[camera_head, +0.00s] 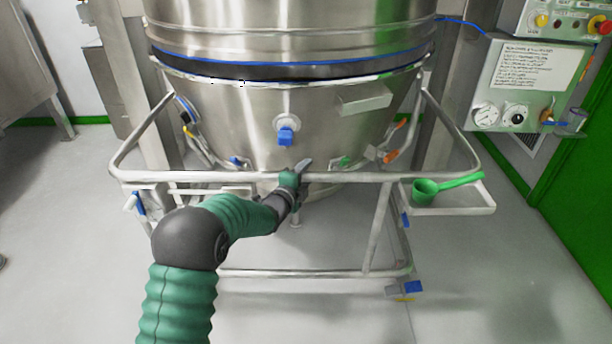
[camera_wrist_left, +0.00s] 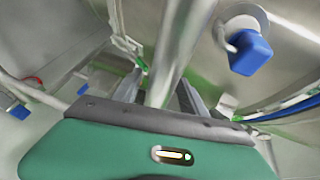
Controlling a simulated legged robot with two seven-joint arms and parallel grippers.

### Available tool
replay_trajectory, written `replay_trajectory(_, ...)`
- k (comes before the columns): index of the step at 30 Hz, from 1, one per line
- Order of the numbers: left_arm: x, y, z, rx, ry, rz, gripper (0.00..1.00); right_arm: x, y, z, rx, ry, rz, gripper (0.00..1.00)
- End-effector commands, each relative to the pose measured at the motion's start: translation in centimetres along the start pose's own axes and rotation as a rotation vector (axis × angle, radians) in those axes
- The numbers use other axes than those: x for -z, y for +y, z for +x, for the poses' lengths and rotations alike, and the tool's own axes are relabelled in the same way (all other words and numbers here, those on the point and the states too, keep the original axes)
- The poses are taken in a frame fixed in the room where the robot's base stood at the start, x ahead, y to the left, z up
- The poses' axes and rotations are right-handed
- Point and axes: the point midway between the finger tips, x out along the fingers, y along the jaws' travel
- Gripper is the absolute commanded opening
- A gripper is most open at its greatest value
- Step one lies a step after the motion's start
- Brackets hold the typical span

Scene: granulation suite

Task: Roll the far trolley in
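The trolley (camera_head: 365,240) is a steel tube frame around a large conical steel bowl (camera_head: 230,115). Its front push bar (camera_head: 400,176) runs across the head view. My left gripper (camera_head: 297,176) is at the middle of this bar. In the left wrist view, the bar (camera_wrist_left: 178,45) passes between the fingers of my left gripper (camera_wrist_left: 163,92), with a finger close on each side; it looks shut on the bar. The fingertips are partly hidden behind the bar. My right gripper is not in view.
A blue-capped port (camera_head: 286,135) is on the bowl above my gripper. A green scoop (camera_head: 445,187) lies on a side tray (camera_head: 475,207) at right. A gauge panel (camera_head: 525,85) is on the right, a steel cabinet (camera_head: 25,60) on the left. The floor in front is clear.

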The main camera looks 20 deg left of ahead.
Motion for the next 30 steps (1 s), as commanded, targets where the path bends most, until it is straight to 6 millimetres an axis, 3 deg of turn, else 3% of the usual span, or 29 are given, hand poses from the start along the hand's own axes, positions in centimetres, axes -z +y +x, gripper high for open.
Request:
replay_trajectory(6, -0.1, -0.1, -0.2, 0.001, -0.002, 0.0, 0.5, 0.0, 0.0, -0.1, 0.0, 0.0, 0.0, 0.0)
replay_trajectory(10, -0.1, -0.3, -1.7, -0.001, -0.002, 0.001, 0.5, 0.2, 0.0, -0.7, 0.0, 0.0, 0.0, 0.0)
replay_trajectory(24, 0.0, -0.1, -14.4, -0.003, -0.002, 0.0, 0.5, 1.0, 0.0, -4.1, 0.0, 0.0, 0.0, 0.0)
replay_trajectory(30, -0.1, 0.1, -16.6, -0.002, -0.001, 0.0, 0.5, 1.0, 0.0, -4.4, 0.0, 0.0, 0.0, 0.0)
